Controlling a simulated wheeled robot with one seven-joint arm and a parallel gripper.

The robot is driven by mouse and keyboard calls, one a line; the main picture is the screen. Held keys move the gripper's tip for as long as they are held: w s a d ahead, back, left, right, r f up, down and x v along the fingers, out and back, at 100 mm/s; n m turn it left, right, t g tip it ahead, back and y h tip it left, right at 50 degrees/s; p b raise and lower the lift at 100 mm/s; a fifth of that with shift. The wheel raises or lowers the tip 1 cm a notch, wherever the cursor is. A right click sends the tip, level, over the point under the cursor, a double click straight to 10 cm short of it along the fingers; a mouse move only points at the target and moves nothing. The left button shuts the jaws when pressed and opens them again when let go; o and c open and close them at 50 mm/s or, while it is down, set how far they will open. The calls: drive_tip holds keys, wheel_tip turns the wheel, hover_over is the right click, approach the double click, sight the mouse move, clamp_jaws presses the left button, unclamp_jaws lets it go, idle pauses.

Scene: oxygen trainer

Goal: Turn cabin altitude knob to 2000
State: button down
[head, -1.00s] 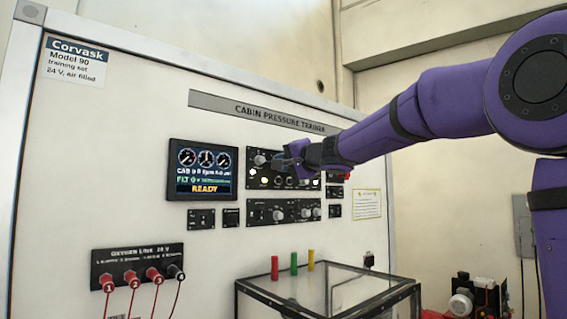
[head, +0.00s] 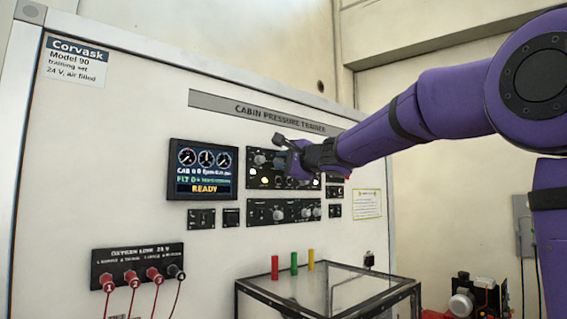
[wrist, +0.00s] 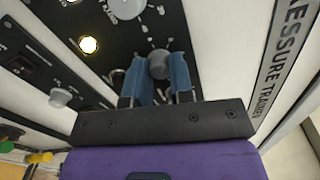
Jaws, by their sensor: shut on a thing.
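My gripper (wrist: 158,72) has its two blue fingers closed on either side of a round grey knob (wrist: 158,62) on a black panel in the wrist view. Markings ring the knob, but they are too small and blurred to read, and I cannot tell its pointer's setting. In the head view my gripper (head: 294,163) is at the upper black panel (head: 252,171) and hides part of it, including the held knob. The display (head: 202,170) left of it shows gauges, small blurred lines and "READY".
Another grey knob (wrist: 62,97) and a lit button (wrist: 88,45) are close by in the wrist view. A lower knob panel (head: 285,211) sits below. Oxygen plugs (head: 130,279) are lower left.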

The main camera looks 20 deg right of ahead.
idle(0.4)
drive_tip(key=c, duration=1)
unclamp_jaws()
drive_tip(key=v, duration=1.1)
drive_tip(key=shift+f, duration=0.15)
